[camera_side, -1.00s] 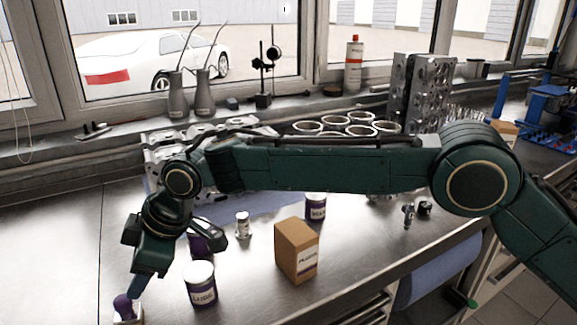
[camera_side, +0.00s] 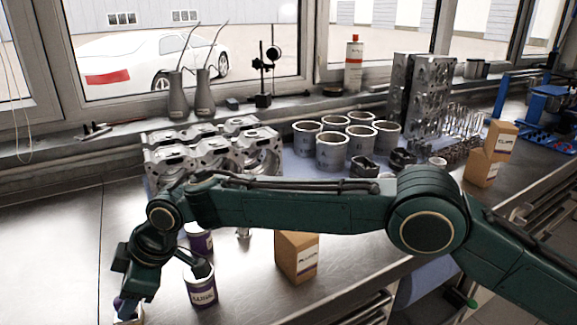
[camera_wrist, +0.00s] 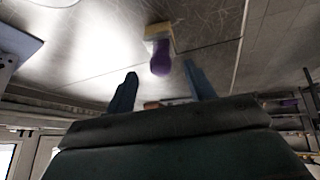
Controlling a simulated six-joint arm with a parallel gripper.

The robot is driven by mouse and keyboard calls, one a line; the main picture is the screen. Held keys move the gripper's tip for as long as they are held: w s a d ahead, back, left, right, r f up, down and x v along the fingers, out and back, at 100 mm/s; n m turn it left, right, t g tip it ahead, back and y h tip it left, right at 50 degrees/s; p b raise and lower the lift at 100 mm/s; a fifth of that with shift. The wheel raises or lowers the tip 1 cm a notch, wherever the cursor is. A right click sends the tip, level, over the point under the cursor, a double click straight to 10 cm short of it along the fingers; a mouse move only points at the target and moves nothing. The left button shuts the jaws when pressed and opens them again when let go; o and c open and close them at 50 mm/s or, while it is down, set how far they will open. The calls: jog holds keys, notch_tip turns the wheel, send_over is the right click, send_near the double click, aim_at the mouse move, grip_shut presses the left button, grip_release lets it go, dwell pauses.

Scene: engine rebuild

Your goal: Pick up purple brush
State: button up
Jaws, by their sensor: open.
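The purple brush lies at the lower left of the side view, mostly hidden behind my gripper; its pale end (camera_side: 132,318) shows at the bottom edge. In the wrist view its purple handle (camera_wrist: 160,60) points toward my gripper, and its tan head lies farther off on the metal bench. My gripper (camera_wrist: 160,72) is open and empty. Its two dark blue fingers stand apart, one on each side of the handle's line in the wrist view. Whether the handle is between the fingers in depth is hard to tell.
A white and purple can (camera_side: 202,292) stands close right of my gripper, with another can (camera_side: 200,242) behind it. A cardboard box (camera_side: 297,258) stands farther right. Engine blocks (camera_side: 215,150) and metal cylinders (camera_side: 332,150) fill the back. The bench's left side is clear.

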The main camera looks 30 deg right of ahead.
aim_at(137, 318)
jog(key=shift+x, duration=1.75)
jog(key=c, duration=1.1)
